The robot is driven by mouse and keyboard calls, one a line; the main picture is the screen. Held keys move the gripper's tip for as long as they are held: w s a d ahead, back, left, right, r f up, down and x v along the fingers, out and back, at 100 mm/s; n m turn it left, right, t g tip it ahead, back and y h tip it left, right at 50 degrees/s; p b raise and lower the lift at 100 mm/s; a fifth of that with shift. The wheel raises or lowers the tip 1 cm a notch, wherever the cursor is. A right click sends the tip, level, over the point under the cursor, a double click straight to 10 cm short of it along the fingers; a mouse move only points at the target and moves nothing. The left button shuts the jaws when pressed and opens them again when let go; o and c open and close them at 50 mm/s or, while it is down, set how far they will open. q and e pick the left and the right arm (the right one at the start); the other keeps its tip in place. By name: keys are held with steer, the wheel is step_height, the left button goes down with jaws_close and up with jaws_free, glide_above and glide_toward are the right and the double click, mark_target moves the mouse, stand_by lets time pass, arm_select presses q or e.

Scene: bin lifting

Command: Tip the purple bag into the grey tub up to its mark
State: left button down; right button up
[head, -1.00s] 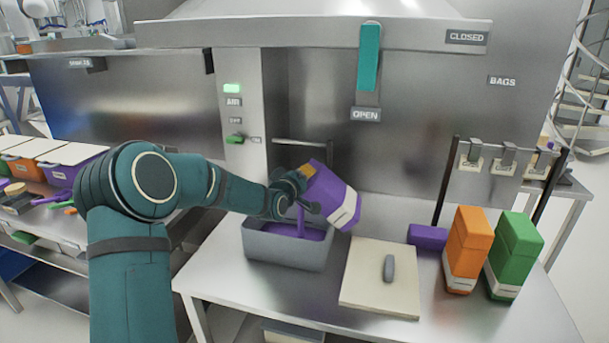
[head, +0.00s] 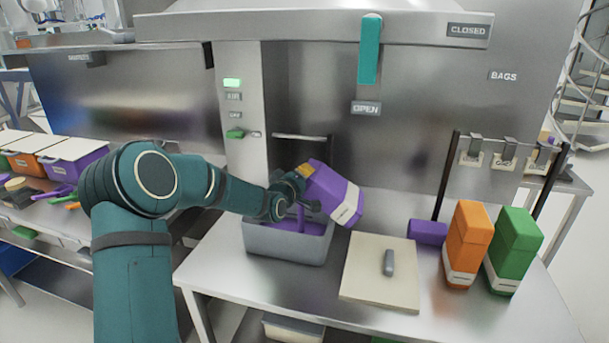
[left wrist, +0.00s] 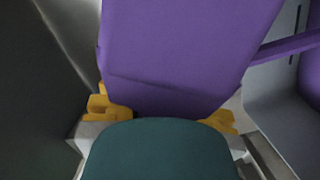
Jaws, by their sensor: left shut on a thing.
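The purple bag (head: 334,193) is tilted over the right part of the grey tub (head: 285,247), its white label facing down and right. My left gripper (head: 302,174) is shut on the bag, with yellow fingertips at its upper left side. The bag also fills much of the left wrist view (left wrist: 180,55), between the fingers (left wrist: 165,115). A purple stream runs down from the bag into the tub. Purple contents (head: 292,223) show inside the tub below its rim. I cannot make out the mark. My right gripper is not in view.
A pale board (head: 375,290) with a small grey tool (head: 388,263) lies right of the tub. A small purple block (head: 428,232), an orange bag (head: 467,245) and a green bag (head: 513,253) stand farther right. A steel hood with a teal lever (head: 370,50) is behind.

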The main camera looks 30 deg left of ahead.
arm_select(q)
steer(key=shift+f+n+b, duration=0.5)
steer(key=shift+f+b, duration=0.1)
steer(key=shift+b, duration=0.2)
steer(key=shift+a+f+n+b, duration=0.1)
steer(key=shift+f+n+b, duration=0.35)
steer(key=shift+f, duration=0.15)
stand_by(0.4)
steer(key=shift+a+f+n+t, duration=0.1)
steer(key=shift+f+n+t, duration=0.15)
steer(key=shift+f+n, duration=0.75)
steer(key=shift+a+f+n+t, duration=0.1)
steer(key=shift+f+n+t, duration=0.25)
steer(key=shift+f, duration=1.1)
stand_by(0.3)
